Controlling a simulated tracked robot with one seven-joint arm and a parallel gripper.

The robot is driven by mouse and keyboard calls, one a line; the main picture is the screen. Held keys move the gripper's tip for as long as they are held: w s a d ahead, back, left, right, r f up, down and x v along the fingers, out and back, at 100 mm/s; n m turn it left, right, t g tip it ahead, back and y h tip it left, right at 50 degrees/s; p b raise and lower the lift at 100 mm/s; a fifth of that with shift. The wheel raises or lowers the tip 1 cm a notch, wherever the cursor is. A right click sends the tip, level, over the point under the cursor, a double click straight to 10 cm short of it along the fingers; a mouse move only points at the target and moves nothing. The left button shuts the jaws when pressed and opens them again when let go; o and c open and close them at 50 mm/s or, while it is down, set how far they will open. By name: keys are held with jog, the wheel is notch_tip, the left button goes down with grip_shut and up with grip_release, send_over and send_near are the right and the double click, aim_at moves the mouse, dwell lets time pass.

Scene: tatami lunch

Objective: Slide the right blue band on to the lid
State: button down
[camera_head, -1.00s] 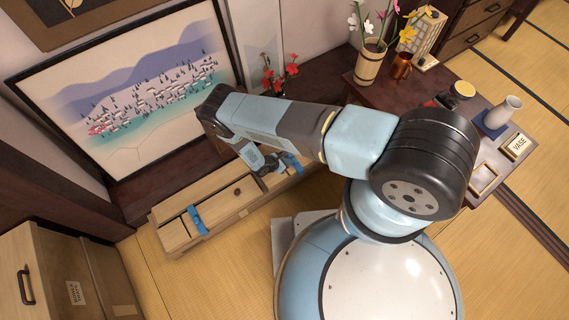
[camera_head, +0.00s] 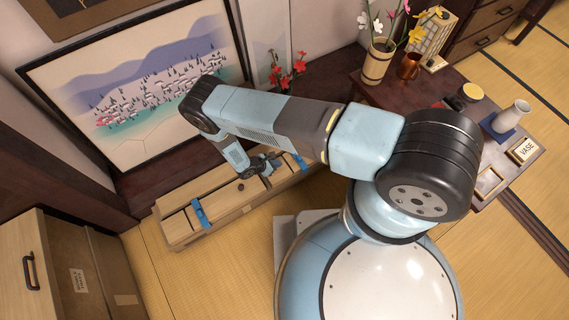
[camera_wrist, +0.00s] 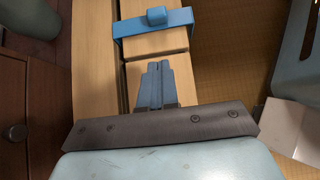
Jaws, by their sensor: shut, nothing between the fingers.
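A long wooden box (camera_head: 238,212) lies on the floor, with its lid panel (camera_head: 222,197) on top. The right blue band (camera_head: 301,162) lies across the box near its right end. In the wrist view the band (camera_wrist: 180,23), with a raised block on top, lies beyond the seam between the near panel (camera_wrist: 183,72) and the far one. My gripper (camera_head: 273,163) is over the box, left of this band. In the wrist view its fingers (camera_wrist: 158,68) are together and empty, apart from the band. Whether they touch the wood is unclear. The left blue band (camera_head: 199,213) crosses the box's left part.
A framed picture (camera_head: 140,85) stands behind the box, with red flowers (camera_head: 290,72) to its right. A wooden cabinet (camera_head: 50,265) stands at the front left. A low table (camera_head: 455,115) with vases is at right.

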jog(key=shift+v, duration=1.7)
